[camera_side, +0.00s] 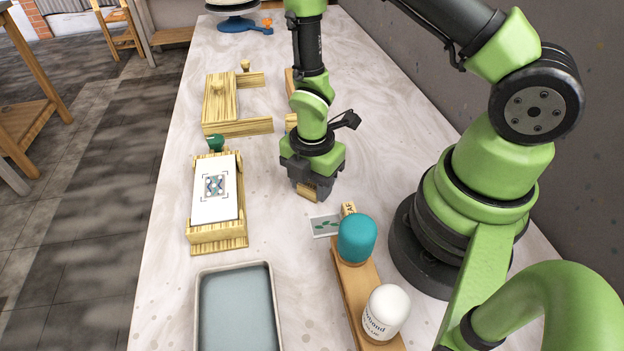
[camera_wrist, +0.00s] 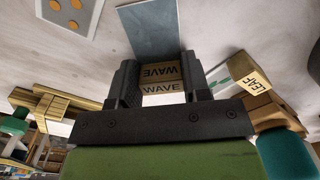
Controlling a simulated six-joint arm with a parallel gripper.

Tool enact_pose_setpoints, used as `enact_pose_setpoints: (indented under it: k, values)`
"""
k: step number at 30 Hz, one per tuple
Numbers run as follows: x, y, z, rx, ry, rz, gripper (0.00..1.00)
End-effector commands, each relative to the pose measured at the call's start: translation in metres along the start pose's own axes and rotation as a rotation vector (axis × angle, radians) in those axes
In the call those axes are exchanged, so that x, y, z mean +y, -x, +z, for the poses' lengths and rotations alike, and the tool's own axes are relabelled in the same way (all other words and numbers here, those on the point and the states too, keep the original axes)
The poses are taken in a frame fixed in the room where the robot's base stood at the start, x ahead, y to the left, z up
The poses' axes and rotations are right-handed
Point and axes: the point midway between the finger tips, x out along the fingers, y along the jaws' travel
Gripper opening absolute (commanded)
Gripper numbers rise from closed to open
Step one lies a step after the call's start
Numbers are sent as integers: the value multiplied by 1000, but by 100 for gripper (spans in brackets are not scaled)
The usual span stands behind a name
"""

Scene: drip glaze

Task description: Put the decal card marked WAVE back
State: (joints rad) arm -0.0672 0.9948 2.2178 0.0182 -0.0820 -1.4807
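The WAVE decal card (camera_wrist: 150,32) is a plain grey-blue sheet on a wooden block marked WAVE (camera_wrist: 162,88). In the wrist view the block fills the gap between the fingers of my gripper (camera_wrist: 160,85), which look closed on its two sides. In the side view my gripper (camera_side: 312,186) is low over the table with the block's wood (camera_side: 307,193) at its fingertips; the card sheet is hidden there. The LEAF card (camera_side: 325,225), with green leaves and a wooden block, is near my gripper at the front right. It also shows in the wrist view (camera_wrist: 252,80).
A wooden stand holds a white patterned tile (camera_side: 213,190) left of my gripper. Wooden pieces (camera_side: 219,105) are behind it. A water tray (camera_side: 240,268) lies in front. A wooden rack (camera_side: 358,292) holds teal and white jars. An orange-dotted card (camera_wrist: 72,14) lies beyond.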

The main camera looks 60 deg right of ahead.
Motion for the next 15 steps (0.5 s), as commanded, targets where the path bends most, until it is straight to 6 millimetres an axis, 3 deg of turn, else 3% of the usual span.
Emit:
enact_pose_setpoints:
  k: [1, 3, 15]
  values:
    - [0, 0, 0, 0, 0, 0, 53]
    - [0, 0, 0, 0, 0, 0, 69]
    - [1, 7, 0, 0, 1, 3, 69]
